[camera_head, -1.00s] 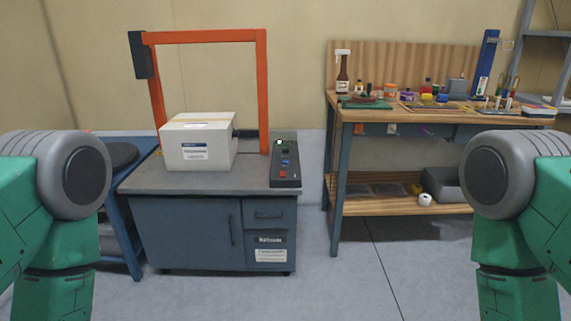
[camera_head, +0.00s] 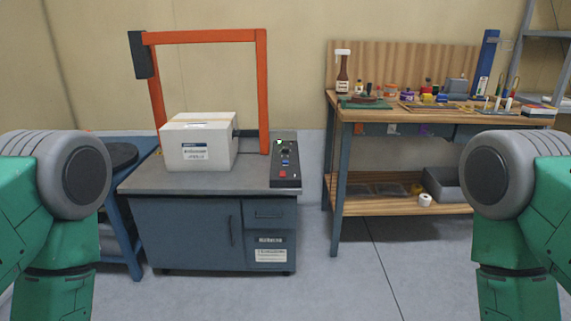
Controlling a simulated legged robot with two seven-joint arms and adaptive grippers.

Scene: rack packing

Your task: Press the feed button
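A dark control panel (camera_head: 284,185) lies on the right side of the grey strapping machine's top (camera_head: 222,185). It carries a lit green spot (camera_head: 278,142) at its far end, small blue and dark controls (camera_head: 285,160) in the middle and a red button (camera_head: 283,174) near its front. Any lettering that would tell the feed button is too small to read. A white taped box (camera_head: 196,160) stands on the machine top beside the panel, at the orange arch (camera_head: 263,90). Only my green and grey shoulder parts show at both sides; neither gripper is in view.
A wooden workbench (camera_head: 440,115) with bottles, jars and tools stands to the right. A blue stand with a dark round top (camera_head: 122,155) is left of the machine. Grey floor (camera_head: 330,285) in front is clear.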

